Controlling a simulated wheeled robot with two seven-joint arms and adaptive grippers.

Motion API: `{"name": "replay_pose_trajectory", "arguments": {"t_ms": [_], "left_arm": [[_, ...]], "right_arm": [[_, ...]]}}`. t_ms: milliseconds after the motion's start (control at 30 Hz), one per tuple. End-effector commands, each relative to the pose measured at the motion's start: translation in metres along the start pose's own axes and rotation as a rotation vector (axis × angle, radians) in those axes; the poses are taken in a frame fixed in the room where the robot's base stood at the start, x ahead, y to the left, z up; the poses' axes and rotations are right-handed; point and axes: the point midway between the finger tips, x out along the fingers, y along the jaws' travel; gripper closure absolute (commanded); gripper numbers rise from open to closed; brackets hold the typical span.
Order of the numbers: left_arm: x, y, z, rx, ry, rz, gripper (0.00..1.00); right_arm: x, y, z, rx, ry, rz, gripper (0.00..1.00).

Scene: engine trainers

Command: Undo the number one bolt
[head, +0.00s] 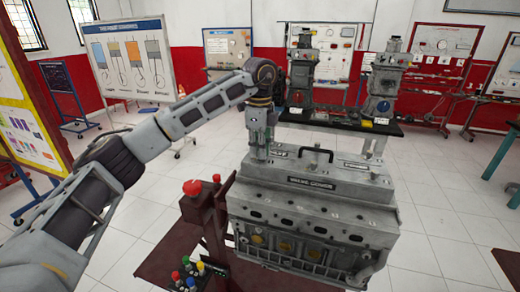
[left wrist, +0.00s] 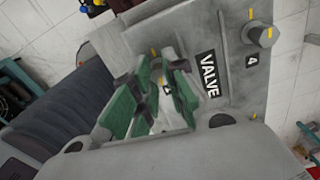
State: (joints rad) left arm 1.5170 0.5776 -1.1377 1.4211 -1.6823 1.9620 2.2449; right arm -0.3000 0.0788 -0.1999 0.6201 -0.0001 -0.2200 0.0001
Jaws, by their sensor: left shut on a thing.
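The grey engine (head: 315,235) stands in front of me, its top cover (head: 345,186) labelled as a valve cover. My left gripper (head: 259,152) points down at the cover's far left corner. In the left wrist view, the green-padded fingers of my left gripper (left wrist: 166,88) are closed around a bolt at the cover, which they mostly hide. A number label by the fingers is too unclear to read. Another bolt (left wrist: 260,35) with a yellow mark stands free at a corner, beside a label reading 4. My right gripper is not in view.
A black handle (head: 316,151) rises from the cover. A dark red stand (head: 207,225) with a red knob and several coloured buttons is left of the engine. Behind, a black-topped table (head: 340,123) holds two more engine units. White floor is open to the right.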

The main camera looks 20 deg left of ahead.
Motion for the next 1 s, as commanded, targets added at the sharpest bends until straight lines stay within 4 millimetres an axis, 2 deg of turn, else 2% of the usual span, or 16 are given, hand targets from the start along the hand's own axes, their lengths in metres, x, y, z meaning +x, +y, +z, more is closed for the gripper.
{"name": "replay_pose_trajectory", "arguments": {"t_ms": [100, 133, 300, 733, 1000], "left_arm": [[-0.001, 0.0, 0.0, 0.0, 0.001, -0.002, 1.0], [-0.001, 0.0, 0.0, 0.001, 0.001, -0.002, 0.85], [-0.001, 0.0, 0.0, 0.001, 0.0, -0.001, 0.63], [-0.002, 0.0, 0.0, 0.001, 0.0, -0.001, 0.62], [-0.023, 0.0, 0.0, 0.001, 0.0, -0.003, 0.62]], "right_arm": [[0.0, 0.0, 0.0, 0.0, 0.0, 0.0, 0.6], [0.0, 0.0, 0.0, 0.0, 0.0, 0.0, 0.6], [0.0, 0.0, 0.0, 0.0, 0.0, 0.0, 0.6], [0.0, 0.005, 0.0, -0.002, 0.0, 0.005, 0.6], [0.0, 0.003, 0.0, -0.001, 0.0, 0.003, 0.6]]}}
